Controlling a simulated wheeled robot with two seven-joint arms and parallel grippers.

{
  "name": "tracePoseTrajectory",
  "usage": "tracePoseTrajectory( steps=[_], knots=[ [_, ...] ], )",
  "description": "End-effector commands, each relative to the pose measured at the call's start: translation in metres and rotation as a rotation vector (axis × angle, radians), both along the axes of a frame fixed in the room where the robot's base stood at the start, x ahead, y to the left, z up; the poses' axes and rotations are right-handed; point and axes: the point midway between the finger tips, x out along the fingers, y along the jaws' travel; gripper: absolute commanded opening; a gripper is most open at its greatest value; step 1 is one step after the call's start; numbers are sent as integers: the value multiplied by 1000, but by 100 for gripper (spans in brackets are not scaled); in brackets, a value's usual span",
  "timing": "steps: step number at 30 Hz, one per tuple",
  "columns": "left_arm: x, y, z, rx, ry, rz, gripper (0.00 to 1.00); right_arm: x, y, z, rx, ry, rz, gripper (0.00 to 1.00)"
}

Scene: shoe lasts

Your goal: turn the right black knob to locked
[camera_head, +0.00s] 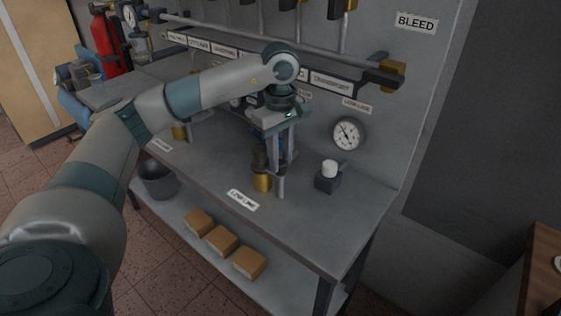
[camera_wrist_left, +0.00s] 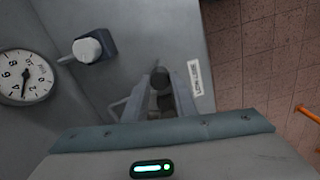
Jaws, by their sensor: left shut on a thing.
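My left gripper (camera_head: 274,160) points down over the grey bench, with its fingers around the right black knob (camera_head: 260,158). The knob sits above a gold-coloured base (camera_head: 262,182), and my gripper hides part of it. In the left wrist view the gripper (camera_wrist_left: 160,92) is shut on a dark round piece, the black knob (camera_wrist_left: 160,100). The marking of the knob's position cannot be read. My right gripper is not in view.
A white-topped dark block (camera_head: 327,183) stands right of my left gripper. A round gauge (camera_head: 347,133) is on the back panel. A pipe (camera_head: 240,38) crosses above my forearm. Several tan blocks (camera_head: 221,240) and a dark bucket (camera_head: 158,182) are on the lower shelf. The bench's front right is clear.

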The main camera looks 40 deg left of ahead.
Motion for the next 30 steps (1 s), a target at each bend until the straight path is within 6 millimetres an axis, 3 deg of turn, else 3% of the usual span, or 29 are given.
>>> tracePoseTrajectory(
  steps=[13,14,15,16,30],
  knots=[
    [1,0,1,0,-2,-13,2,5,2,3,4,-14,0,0],
    [1,0,1,0,-2,-13,32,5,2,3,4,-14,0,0],
    [1,0,1,0,-2,-13,41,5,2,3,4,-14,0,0],
    [1,0,1,0,-2,-13,43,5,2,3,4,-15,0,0],
    [1,0,7,1,-2,-12,43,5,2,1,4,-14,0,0]
  ],
)
